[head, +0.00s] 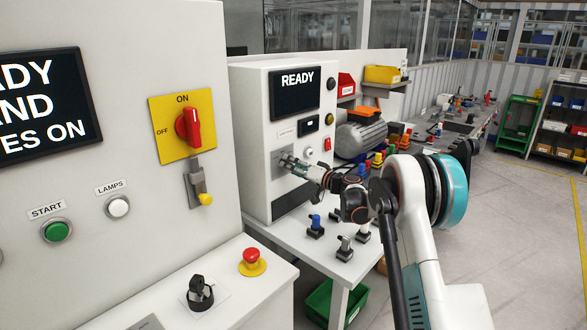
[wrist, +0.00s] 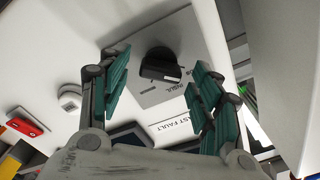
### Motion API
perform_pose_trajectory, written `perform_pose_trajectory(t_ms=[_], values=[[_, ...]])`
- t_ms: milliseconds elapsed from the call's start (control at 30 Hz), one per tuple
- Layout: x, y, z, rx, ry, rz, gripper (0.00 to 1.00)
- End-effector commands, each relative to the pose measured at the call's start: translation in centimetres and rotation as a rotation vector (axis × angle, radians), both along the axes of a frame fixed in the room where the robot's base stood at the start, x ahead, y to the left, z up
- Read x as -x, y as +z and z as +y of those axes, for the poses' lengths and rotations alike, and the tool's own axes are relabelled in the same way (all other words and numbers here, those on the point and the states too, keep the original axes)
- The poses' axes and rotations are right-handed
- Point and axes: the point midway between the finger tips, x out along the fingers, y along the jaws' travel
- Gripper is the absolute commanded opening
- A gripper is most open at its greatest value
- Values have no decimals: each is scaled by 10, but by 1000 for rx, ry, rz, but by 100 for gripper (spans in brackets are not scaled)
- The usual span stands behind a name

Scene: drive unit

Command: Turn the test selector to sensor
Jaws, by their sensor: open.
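The test selector is a black knob (wrist: 160,66) on a grey square plate (wrist: 195,38), on the front of the white READY cabinet. In the wrist view its bar lies nearly across the picture, with a pale mark on its front face. Small lettering on the plate is too blurred to read surely. My gripper (wrist: 163,82) is open, with its green-padded fingers on either side of the knob; contact cannot be told. In the head view my gripper (head: 289,163) is at the cabinet's lower front, over the plate (head: 281,155), and the knob is hidden there.
The white cabinet (head: 251,130) carries a READY screen (head: 294,90), a red switch (head: 328,144) and a white round button (head: 309,152). Blue and grey connectors (head: 315,226) stand on the table below. A larger cabinet with a red rotary switch (head: 188,127) is at left.

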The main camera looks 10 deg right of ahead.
Motion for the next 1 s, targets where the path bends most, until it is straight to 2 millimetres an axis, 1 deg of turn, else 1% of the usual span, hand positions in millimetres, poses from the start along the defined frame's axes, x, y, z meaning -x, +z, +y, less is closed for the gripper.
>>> perform_pose_trajectory(t_ms=[167, 267, 300, 367, 733, 1000], values=[[0, 0, 0, 0, 0, 0, 58], [0, 0, 0, 0, 0, 0, 38], [0, 0, 0, 0, 0, 0, 29], [0, 0, 0, 0, 0, 0, 15], [0, 0, 0, -23, 0, 17, 14], [0, 0, 0, -142, 0, 103, 14]])
